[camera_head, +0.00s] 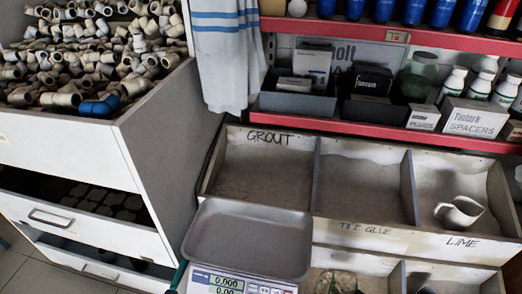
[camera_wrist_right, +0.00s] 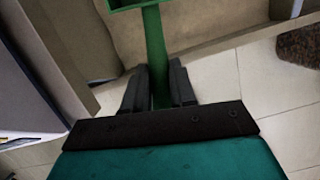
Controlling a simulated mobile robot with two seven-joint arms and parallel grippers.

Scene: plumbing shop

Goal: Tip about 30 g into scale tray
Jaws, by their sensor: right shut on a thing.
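The scale tray (camera_head: 250,240) is a grey shallow pan on a scale (camera_head: 235,284) at the bottom of the head view. The tray looks empty, and the display reads 0.000. In the right wrist view, my right gripper (camera_wrist_right: 160,88) is shut on the handle of a green scoop (camera_wrist_right: 154,45), with a dark finger on each side. The scoop's head is cut off by the top edge, so its contents are hidden. The head view does not clearly show the scoop, so I cannot tell its place relative to the tray. My left gripper is in neither view.
Behind the tray are open bins marked GROUT (camera_head: 276,136), TILE GLUE (camera_head: 363,228) and LIME (camera_head: 463,242). A white jug (camera_head: 460,212) stands in the lime bin. A red shelf (camera_head: 390,126) with boxes and bottles is above. A drawer cabinet (camera_head: 75,150) of pipe fittings stands left.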

